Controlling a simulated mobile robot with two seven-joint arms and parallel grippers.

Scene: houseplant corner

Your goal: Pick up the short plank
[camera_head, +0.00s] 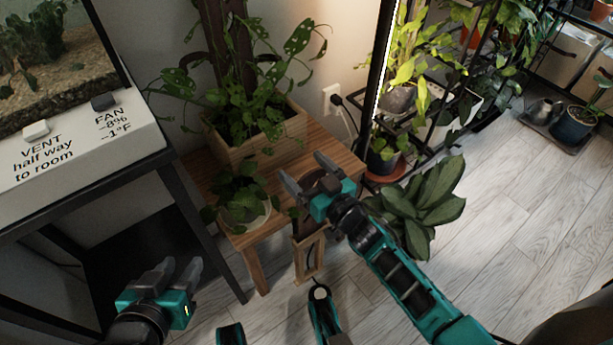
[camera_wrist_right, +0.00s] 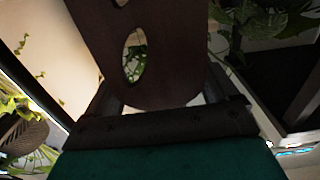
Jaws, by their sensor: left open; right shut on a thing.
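A dark brown plank with oval holes and a rounded end (camera_wrist_right: 105,35) fills the upper middle of the right wrist view, its near end between my right fingers. I take it to be the short plank. In the head view my right gripper (camera_head: 303,170) is shut on it above the front right of the wooden plant table. There only a small dark brown part (camera_head: 317,181) shows between the fingers; the gripper hides much of the rest. My left gripper (camera_head: 177,268) is open and empty at the lower left, beside the black stand.
The wooden table (camera_head: 325,142) bears a plant in a wooden box (camera_head: 285,132) and a small potted plant (camera_head: 243,205). A pale wooden frame (camera_head: 297,262) is below my right gripper. A broad-leaved plant (camera_head: 432,205) stands to its right. The floor (camera_head: 510,235) farther right is clear.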

